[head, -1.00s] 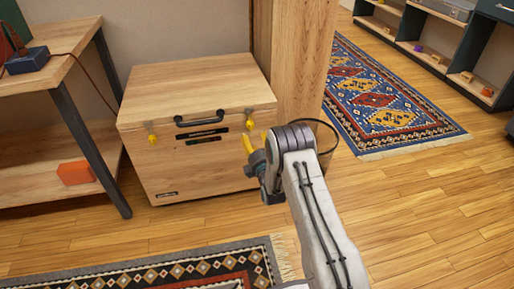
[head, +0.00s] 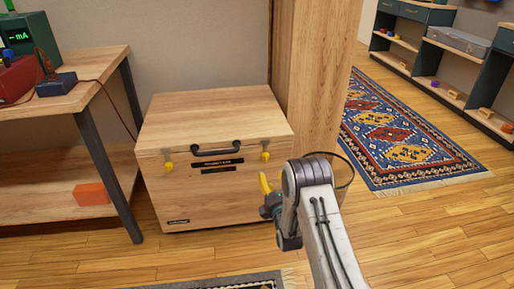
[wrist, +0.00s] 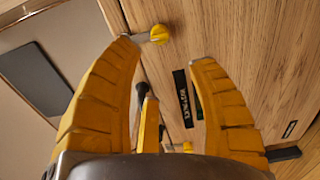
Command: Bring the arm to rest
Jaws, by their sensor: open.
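In the head view one yellow fingertip of my gripper (head: 265,184) shows at the chest's lower right front; the rest is hidden behind my wrist. The wooden chest (head: 215,130) stands on the floor with its lid down. It has a dark handle (head: 217,148), yellow-knobbed latches and dark labels. In the wrist view the chest front (wrist: 240,60) appears tilted. I cannot tell whether my fingers touch it.
A wooden workbench (head: 90,92) with a red device and an orange block (head: 91,194) on its lower shelf stands at left. A wooden post (head: 315,80) and a round bin rim (head: 345,170) are right of the chest. A blue rug (head: 400,140) and low shelves lie beyond.

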